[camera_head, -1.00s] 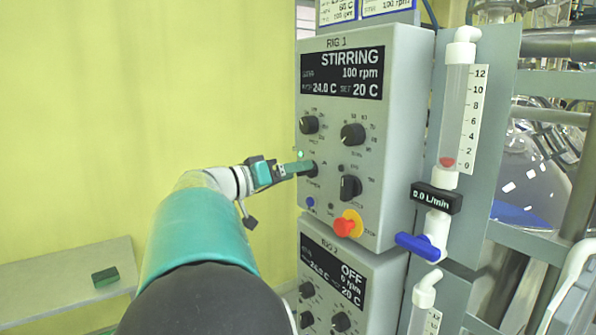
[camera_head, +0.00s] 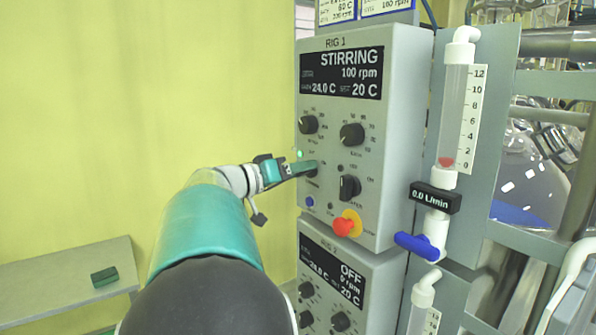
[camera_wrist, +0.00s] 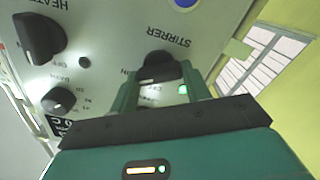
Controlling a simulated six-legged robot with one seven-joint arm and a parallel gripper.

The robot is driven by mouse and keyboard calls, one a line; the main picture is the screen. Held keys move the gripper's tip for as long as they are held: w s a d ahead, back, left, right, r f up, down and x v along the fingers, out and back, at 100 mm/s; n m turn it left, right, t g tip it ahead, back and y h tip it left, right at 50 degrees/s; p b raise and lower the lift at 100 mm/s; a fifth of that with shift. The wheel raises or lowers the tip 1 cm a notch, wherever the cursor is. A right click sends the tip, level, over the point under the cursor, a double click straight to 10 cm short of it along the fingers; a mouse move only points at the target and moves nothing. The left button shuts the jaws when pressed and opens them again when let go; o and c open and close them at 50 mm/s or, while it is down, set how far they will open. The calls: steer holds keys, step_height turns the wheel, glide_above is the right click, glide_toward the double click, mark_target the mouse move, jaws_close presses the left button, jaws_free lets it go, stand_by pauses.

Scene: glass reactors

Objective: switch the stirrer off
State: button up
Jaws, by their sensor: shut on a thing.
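The RIG 1 control box (camera_head: 388,70) shows STIRRING, 100 rpm on its display (camera_head: 342,72). My gripper (camera_head: 308,168) reaches its panel from the left and is shut on the black stirrer knob, which it mostly hides in the head view. In the wrist view the stirrer knob (camera_wrist: 160,66) sits between my two green fingers (camera_wrist: 162,92), beneath the upside-down STIRRER label. A green lamp (camera_wrist: 183,89) is lit beside the knob, and it also shows in the head view (camera_head: 300,154).
On the same panel are other black knobs, including the heater knob (camera_wrist: 38,38), and a red stop button (camera_head: 344,227) on yellow. The RIG 2 box (camera_head: 345,280) below reads OFF. A flow meter (camera_head: 456,115) stands at the right. A shelf (camera_head: 50,278) is at the lower left.

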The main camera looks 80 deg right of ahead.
steer(key=shift+n, duration=0.4)
steer(key=n, duration=1.1)
steer(key=shift+w+f, duration=0.15)
steer(key=shift+w, duration=0.05)
stand_by(0.3)
steer(key=o, duration=1)
steer(key=shift+s, duration=0.1)
steer(key=v, duration=1.3)
steer(key=shift+w+a, duration=0.25)
steer(key=shift+w, duration=0.05)
